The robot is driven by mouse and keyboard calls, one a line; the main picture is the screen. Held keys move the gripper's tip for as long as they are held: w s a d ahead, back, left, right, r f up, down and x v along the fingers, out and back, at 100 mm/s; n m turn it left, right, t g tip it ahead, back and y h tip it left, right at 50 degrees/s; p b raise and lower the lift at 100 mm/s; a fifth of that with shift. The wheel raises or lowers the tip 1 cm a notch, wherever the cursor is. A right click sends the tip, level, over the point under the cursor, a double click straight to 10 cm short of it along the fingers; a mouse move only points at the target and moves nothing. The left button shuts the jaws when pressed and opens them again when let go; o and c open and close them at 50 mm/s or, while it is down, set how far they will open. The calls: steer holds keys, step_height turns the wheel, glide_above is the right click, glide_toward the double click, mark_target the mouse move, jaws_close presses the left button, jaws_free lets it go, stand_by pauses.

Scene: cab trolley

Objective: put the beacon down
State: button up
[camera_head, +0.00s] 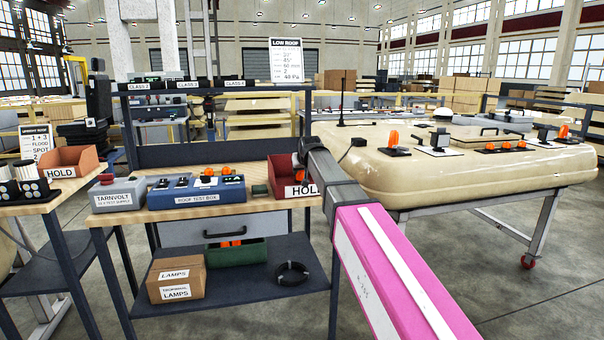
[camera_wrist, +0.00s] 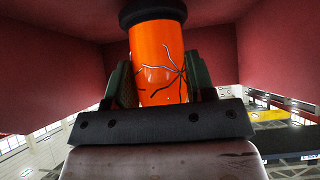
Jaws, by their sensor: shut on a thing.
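The beacon (camera_wrist: 158,70) is an orange cylinder with dark and pale crack lines and a black base, in the wrist view. My gripper (camera_wrist: 160,85) is shut on it, one finger on each side. Red walls of the HOLD bin (camera_wrist: 45,75) surround the beacon and fingertips. The black end is towards the bin's floor; I cannot tell whether it touches. In the head view the red HOLD bin (camera_head: 283,170) stands at the right end of the wooden bench, and my arm hides part of it.
A roof test box (camera_head: 196,192) and a Tarnvolt supply (camera_head: 117,194) stand left of the bin. A cream cab roof (camera_head: 480,180) with orange beacons is on a trolley at right. A lower shelf holds boxes.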

steer(key=shift+f, duration=0.6)
steer(key=o, duration=1)
steer(key=shift+f, duration=0.15)
steer(key=shift+r, duration=0.2)
steer(key=v, duration=1.2)
